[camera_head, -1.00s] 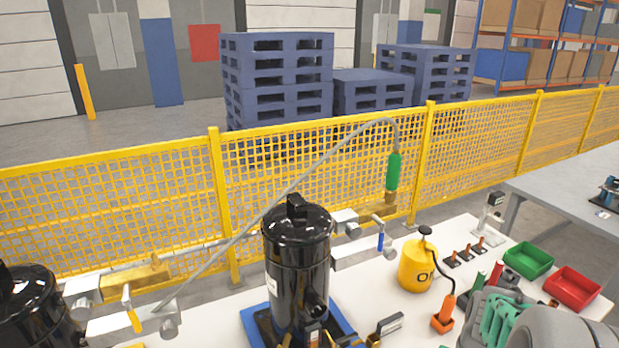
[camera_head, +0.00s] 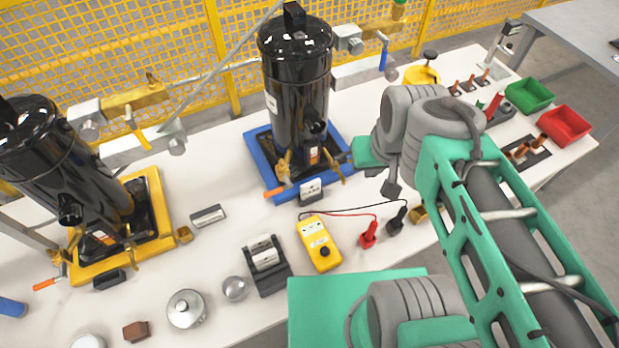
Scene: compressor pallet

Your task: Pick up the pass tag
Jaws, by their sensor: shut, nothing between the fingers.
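Two small plates could be the pass tag, and I cannot read them well enough to tell which. One is a small grey plate with a white lettered face (camera_head: 311,191), standing at the front edge of the blue base. The other is a grey plate with a pale label (camera_head: 208,215), lying on the white table between the two black compressors. My gripper (camera_head: 391,188) seems to be the small dark end below my grey wrist, right of the blue base. It looks shut and empty, above the table and apart from both plates.
Black compressors stand on a blue base (camera_head: 258,155) and a yellow base (camera_head: 163,205). A yellow meter (camera_head: 319,243) with red and black leads lies in front. A green bin (camera_head: 529,95) and red bin (camera_head: 564,125) stand right.

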